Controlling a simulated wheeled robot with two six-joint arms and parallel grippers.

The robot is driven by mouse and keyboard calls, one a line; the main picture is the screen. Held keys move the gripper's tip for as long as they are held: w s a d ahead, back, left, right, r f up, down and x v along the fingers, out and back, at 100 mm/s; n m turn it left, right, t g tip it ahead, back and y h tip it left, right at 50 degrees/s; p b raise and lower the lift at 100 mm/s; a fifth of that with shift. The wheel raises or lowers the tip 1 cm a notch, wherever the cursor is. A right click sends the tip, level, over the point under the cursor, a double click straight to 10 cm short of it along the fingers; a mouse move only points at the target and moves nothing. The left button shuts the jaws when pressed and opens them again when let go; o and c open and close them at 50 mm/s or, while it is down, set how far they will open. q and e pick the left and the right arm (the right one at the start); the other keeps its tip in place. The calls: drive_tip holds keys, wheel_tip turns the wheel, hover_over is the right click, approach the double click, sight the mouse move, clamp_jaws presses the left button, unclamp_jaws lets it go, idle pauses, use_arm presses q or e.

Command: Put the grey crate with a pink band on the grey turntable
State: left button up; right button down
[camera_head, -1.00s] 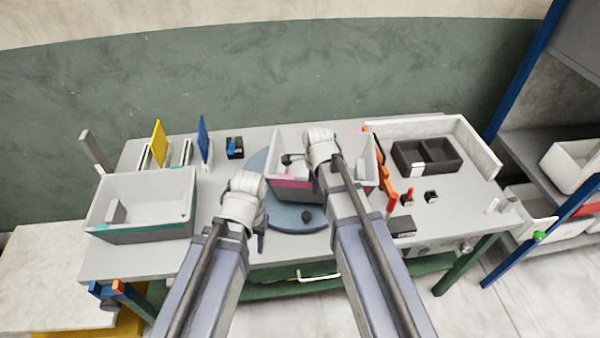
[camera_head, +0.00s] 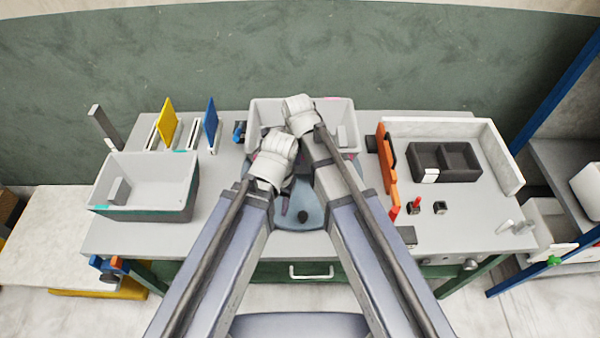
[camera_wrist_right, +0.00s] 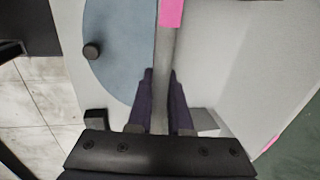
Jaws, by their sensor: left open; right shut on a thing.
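The grey crate with a pink band (camera_head: 342,114) is at the table's back middle in the head view, partly hidden by my arms. My right gripper (camera_wrist_right: 164,100) is shut on the crate's wall, which runs between its fingers in the right wrist view. The round blue-grey turntable (camera_head: 312,217) shows in front of the crate, with a dark knob; it also shows beside the crate wall in the right wrist view (camera_wrist_right: 115,35). I cannot tell whether the crate rests on it. My left gripper (camera_head: 275,162) is open at the crate's front left, its fingertips mostly hidden.
A grey crate with a teal band (camera_head: 150,212) stands at the left. Yellow (camera_head: 167,121) and blue (camera_head: 210,124) panels stand behind it. An orange part (camera_head: 387,168) and a black two-compartment tray (camera_head: 462,178) are at the right.

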use_arm(q)
wheel_tip(320, 180, down, 8)
drive_tip(key=b, duration=0.6)
drive_tip(key=shift+b, duration=0.4)
use_arm(e)
wheel_tip(320, 180, down, 8)
drive_tip(key=shift+f, duration=0.15)
drive_tip(key=c, duration=0.8)
unclamp_jaws()
drive_tip(key=shift+c, duration=0.2)
